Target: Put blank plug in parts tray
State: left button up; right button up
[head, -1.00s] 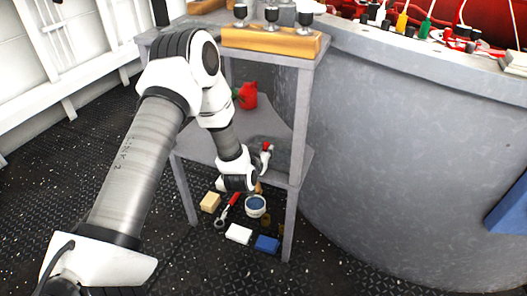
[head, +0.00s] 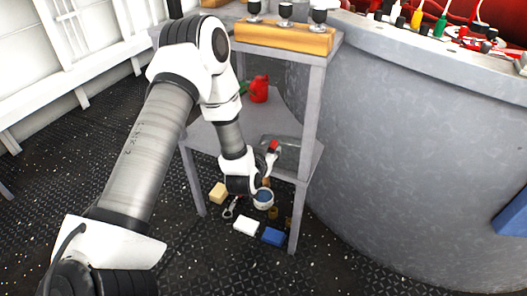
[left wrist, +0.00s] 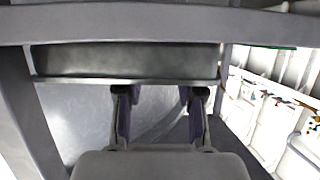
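My left gripper (head: 272,151) is at the middle shelf of the grey stand, beside a grey tray (head: 290,152) that looks like the parts tray. In the left wrist view my left gripper (left wrist: 160,92) has its two fingers apart, with nothing visible between them. The tray (left wrist: 125,60) is a dark, wide shape with a pale rim just ahead of the fingertips. A small red part shows at the gripper in the head view; I cannot tell what it is. I cannot pick out the blank plug for certain. My right gripper is not in view.
A red can (head: 259,89) stands on the middle shelf (head: 208,138). A wooden block (head: 285,38) with dark knobs is on the stand's top.

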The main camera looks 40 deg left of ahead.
pick_arm(q)
jog(key=p+v, duration=0.2)
jog(key=v, duration=0.5)
jog(key=s+d+f+m+g+h, duration=0.2)
jog(key=s+d+f+g+h, duration=0.2)
jog(key=s+d+f+g, duration=0.65)
jog(key=s+d+f, duration=0.1)
jog(key=s+f, duration=0.3)
jog(key=s+d+f+m+g, duration=0.1)
jog(key=s+f, duration=0.3)
jog(key=s, duration=0.8)
jog(key=shift+d+f+g, duration=0.4)
jog(key=shift+d+g, duration=0.05)
jog(key=shift+g, duration=0.3)
jog(key=shift+w, duration=0.1)
